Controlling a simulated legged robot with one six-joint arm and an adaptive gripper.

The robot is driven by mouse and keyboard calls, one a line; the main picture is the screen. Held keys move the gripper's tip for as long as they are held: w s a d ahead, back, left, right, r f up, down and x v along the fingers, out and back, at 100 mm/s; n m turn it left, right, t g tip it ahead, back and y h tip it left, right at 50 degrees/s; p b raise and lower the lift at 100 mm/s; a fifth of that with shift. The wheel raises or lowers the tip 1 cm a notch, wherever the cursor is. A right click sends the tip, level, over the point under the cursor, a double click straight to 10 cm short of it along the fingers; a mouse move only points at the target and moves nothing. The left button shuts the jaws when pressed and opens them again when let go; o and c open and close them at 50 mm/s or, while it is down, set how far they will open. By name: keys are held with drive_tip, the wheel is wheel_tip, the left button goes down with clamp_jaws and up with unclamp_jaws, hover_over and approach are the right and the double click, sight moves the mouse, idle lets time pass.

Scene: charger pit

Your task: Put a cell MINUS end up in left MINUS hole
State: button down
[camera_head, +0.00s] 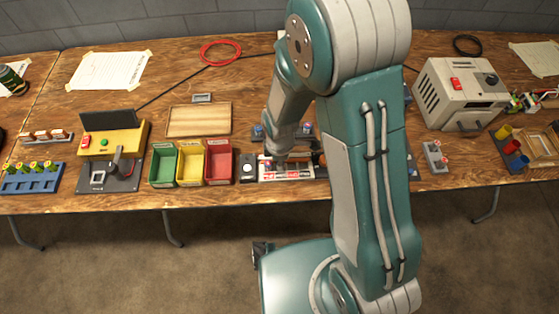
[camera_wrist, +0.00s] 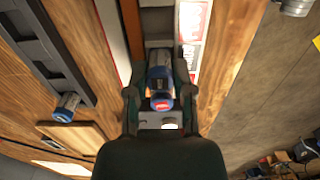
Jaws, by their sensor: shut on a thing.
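My gripper (camera_wrist: 160,98) is shut on a blue and silver cell (camera_wrist: 160,82) in the wrist view. The cell's end facing the camera carries a red mark; its far end points into a dark slot between the fingers. I cannot tell whether it touches the hole. In the head view my gripper (camera_head: 274,157) is low over a unit with a red and white label strip (camera_head: 287,176). That label strip also shows in the wrist view (camera_wrist: 194,35). The left MINUS hole cannot be made out; my arm and gripper hide much of the unit.
Another blue cell (camera_wrist: 67,107) sits at the end of a grey rack (camera_wrist: 50,60) in the wrist view. Green (camera_head: 163,165), yellow (camera_head: 190,163) and red bins (camera_head: 219,162) stand left of the unit. A beige machine (camera_head: 460,92) stands at right. The table's front edge is close.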

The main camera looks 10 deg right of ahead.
drive_tip(key=shift+f, duration=0.1)
drive_tip(key=shift+c, duration=2)
unclamp_jaws()
drive_tip(key=shift+r, duration=3.5)
